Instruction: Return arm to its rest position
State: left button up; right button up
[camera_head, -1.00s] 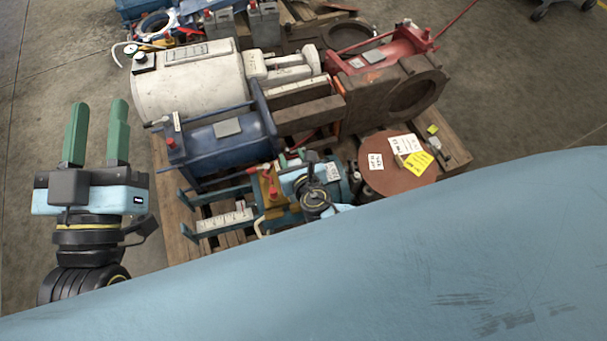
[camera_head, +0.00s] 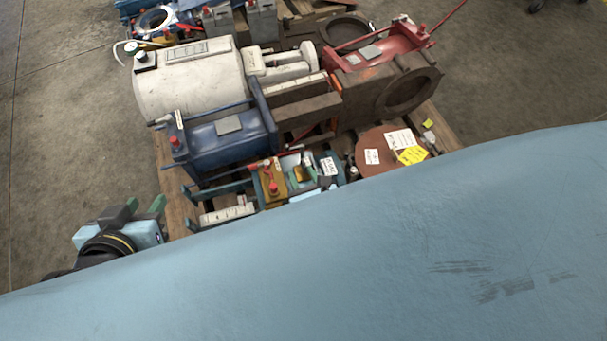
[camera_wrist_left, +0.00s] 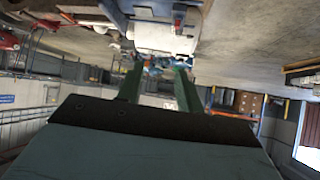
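My left gripper (camera_head: 146,204) is low at the left in the head view, beside the pallet's near left corner. Its two green fingers stand apart with nothing between them. The left wrist view also shows the fingers (camera_wrist_left: 158,82) spread and empty. Most of the right arm is hidden.
A wooden pallet (camera_head: 174,212) carries a white cylinder (camera_head: 190,88), a blue machine part (camera_head: 222,140), a brown flanged block (camera_head: 385,92) and a round brown plate with labels (camera_head: 378,168). A large light-blue surface fills the foreground. Concrete floor (camera_head: 65,130) is clear at the left.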

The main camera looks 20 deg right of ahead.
pick_arm(q)
jog(key=shift+s+a+f+g, duration=0.2)
jog(key=shift+s+f+g, duration=0.1)
pick_arm(e)
jog(key=shift+s+r, duration=0.1)
jog(key=shift+s, duration=0.2)
